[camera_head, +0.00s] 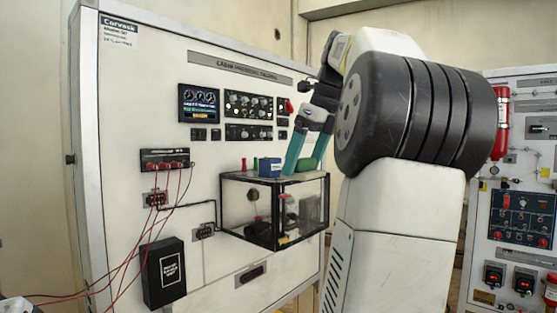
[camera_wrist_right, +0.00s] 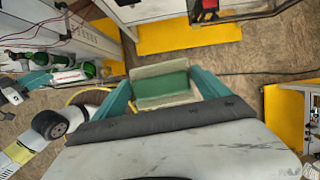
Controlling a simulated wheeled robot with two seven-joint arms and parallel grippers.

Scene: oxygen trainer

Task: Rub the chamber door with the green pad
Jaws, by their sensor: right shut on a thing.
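My right gripper (camera_head: 304,158) is above the top of the clear, black-framed chamber (camera_head: 262,222) on the large white panel. Its teal fingers are shut on the green pad (camera_wrist_right: 162,84), which has a pale backing and sits between the fingers in the right wrist view. In the head view a green piece (camera_head: 307,166) shows at the fingertips, close over the chamber's top edge; I cannot tell whether it touches. The chamber's clear sides face me, and which one is the door is unclear.
A blue block (camera_head: 269,167) and small coloured pegs stand on the chamber top, left of my fingers. Red cables (camera_head: 128,262) hang at the left beside a black box (camera_head: 164,272). A second panel (camera_head: 520,190) with a red cylinder (camera_head: 502,122) stands at the right.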

